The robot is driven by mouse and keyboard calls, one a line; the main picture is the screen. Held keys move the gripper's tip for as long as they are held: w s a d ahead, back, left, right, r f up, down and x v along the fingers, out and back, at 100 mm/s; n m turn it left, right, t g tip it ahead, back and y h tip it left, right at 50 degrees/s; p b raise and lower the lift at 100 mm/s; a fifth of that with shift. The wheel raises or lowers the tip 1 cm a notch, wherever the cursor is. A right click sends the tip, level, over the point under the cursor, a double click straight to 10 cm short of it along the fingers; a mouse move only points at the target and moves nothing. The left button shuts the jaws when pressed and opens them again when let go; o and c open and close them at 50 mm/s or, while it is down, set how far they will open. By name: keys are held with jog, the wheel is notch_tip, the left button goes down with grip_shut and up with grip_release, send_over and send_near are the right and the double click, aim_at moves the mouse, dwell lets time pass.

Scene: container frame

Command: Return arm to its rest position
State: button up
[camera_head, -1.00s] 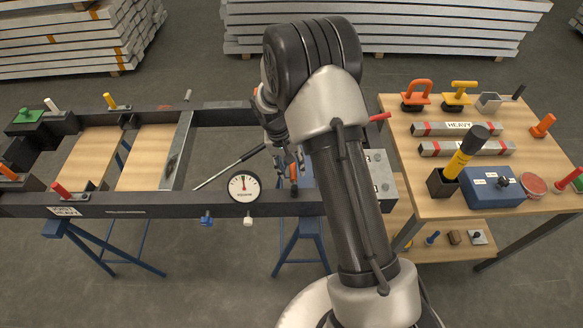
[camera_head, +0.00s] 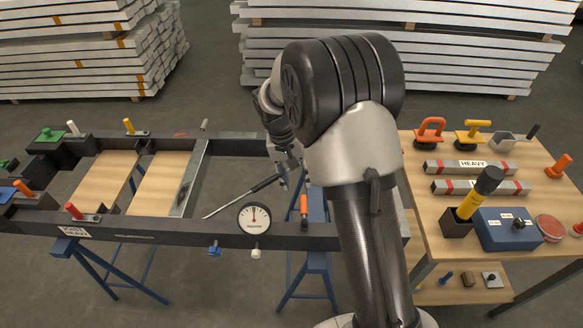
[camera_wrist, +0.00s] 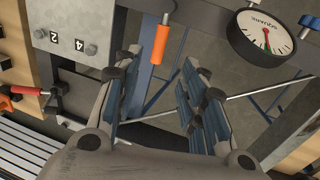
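My arm is bent, with its dark elbow high in the head view. My gripper (camera_head: 288,172) hangs over the right part of the dark frame (camera_head: 160,232), partly hidden by the arm. In the wrist view my gripper (camera_wrist: 174,62) has its two fingers apart, with nothing between them. The frame, an orange-handled part (camera_wrist: 162,52) and the round gauge (camera_wrist: 264,36) lie beyond the fingertips. The gauge (camera_head: 254,217) sits on the near rail in the head view, left of the orange-handled part (camera_head: 304,206).
Blue trestles (camera_head: 317,265) support the frame. A grey numbered box (camera_wrist: 75,28) shows in the wrist view. Stacked beams (camera_head: 400,55) stand behind.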

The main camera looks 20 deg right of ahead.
jog(key=s+a+r+n+t+y, duration=0.1)
jog(key=s+r+t, duration=0.2)
jog(key=s+r, duration=1.2)
jog(key=s+a+r+n+t+y, duration=0.1)
jog(key=s+r, duration=0.3)
jog(key=s, duration=1)
jog(key=shift+s+a+n+t, duration=0.2)
jog(key=shift+a+n+t, duration=0.35)
jog(key=shift+n+t, duration=0.05)
